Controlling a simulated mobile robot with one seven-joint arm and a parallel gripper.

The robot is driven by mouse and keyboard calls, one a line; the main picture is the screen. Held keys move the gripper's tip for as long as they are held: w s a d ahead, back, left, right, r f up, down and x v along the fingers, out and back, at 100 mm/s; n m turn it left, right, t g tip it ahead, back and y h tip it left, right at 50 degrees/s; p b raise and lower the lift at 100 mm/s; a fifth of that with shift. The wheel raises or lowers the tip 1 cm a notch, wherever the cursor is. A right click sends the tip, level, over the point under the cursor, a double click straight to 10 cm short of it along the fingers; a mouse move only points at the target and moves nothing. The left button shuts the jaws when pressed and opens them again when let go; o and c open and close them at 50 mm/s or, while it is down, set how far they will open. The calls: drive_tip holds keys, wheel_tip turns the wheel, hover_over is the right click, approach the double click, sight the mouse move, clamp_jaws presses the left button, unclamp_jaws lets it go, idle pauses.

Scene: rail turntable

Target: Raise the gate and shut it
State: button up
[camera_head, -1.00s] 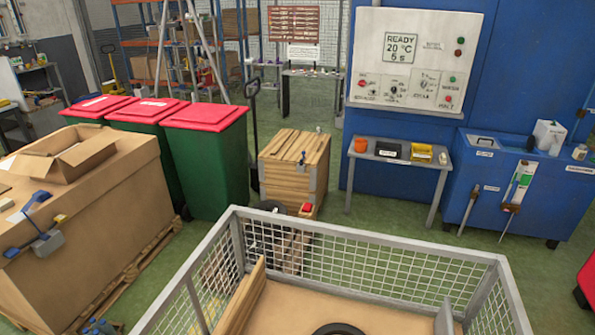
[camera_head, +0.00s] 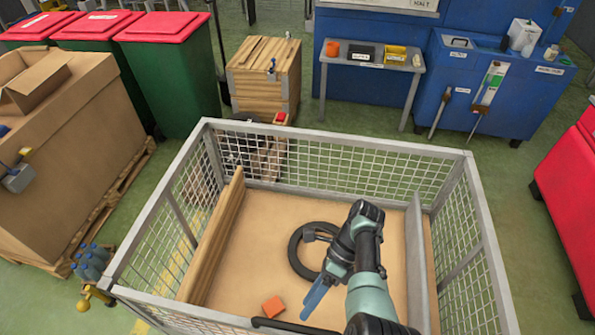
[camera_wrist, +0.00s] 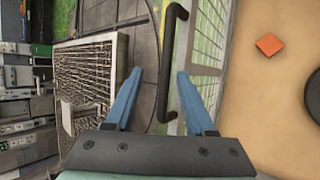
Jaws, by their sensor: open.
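The gate appears to be the mesh panel (camera_wrist: 208,52) on the cage's near side, in the wrist view; most of it lies below the head view's edge. I cannot tell how far it is raised. A black bar handle (camera_wrist: 174,60) runs along it and also shows at the bottom of the head view (camera_head: 290,327). My gripper (camera_wrist: 158,74) is open and empty, its blue fingers pointing toward the handle. The handle appears between the fingertips, closer to the right one; contact is not visible. In the head view my gripper (camera_head: 314,302) is just above the handle.
The mesh cage (camera_head: 330,137) has a tan floor holding a black ring (camera_head: 294,262) and an orange block (camera_head: 273,307). A wooden board (camera_head: 212,240) and a grey board (camera_head: 415,260) stand inside. Blue bottles (camera_head: 90,262) stand outside at the left.

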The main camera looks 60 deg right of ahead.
drive_tip(key=shift+v, duration=1.2)
drive_tip(key=shift+w, duration=0.1)
